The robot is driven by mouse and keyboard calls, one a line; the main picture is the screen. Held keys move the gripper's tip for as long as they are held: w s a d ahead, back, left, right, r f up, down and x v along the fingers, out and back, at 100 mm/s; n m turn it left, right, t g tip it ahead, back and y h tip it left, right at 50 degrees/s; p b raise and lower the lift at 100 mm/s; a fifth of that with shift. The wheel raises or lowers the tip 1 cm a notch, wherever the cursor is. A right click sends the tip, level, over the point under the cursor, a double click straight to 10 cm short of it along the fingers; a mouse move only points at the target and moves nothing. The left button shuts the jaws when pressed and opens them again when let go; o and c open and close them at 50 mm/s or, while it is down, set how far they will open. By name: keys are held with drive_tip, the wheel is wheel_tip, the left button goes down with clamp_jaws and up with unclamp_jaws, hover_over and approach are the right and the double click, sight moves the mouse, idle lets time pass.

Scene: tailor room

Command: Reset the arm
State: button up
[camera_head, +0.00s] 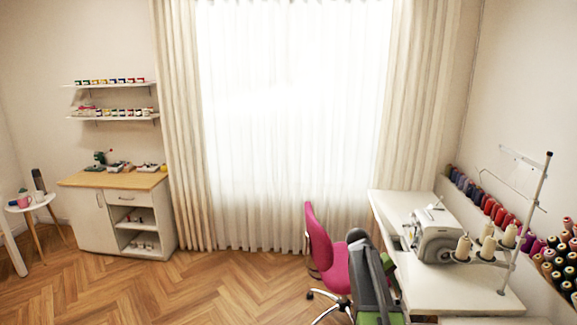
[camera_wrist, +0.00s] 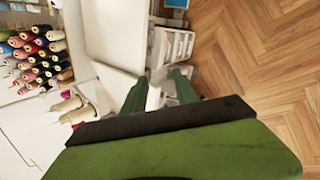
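My gripper (camera_wrist: 161,76) shows in the wrist view as two dark green fingers set apart, with nothing between them. It is open and empty. Behind the fingers are a black bar and a broad green part of my own arm. In the head view, a grey and green form at the bottom, beside the pink chair (camera_head: 318,244), looks like my arm. Its fingertips cannot be made out there.
A white table (camera_head: 470,290) with a sewing machine (camera_head: 437,238) and thread cones stands at right. Racks of spools (camera_head: 490,207) line the wall behind it. A white cabinet (camera_head: 97,220) and a small round table (camera_head: 32,203) stand at left. The wooden floor (camera_head: 190,290) between is clear.

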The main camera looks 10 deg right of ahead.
drive_tip(key=s+a+f+y+b, duration=0.1)
drive_tip(key=s+a, duration=0.3)
drive_tip(key=a, duration=0.6)
drive_tip(key=s+a+f+t+y+b, duration=0.1)
drive_tip(key=s+a+f+y, duration=0.2)
drive_tip(key=a, duration=0.7)
drive_tip(key=s+a+f+m+y+b, duration=0.1)
drive_tip(key=s+a+f, duration=0.3)
drive_tip(key=a, duration=0.6)
drive_tip(key=shift+s+t+y, duration=0.4)
drive_tip(key=shift+s+y, duration=0.05)
drive_tip(key=shift+y, duration=0.25)
drive_tip(key=shift+a, duration=0.1)
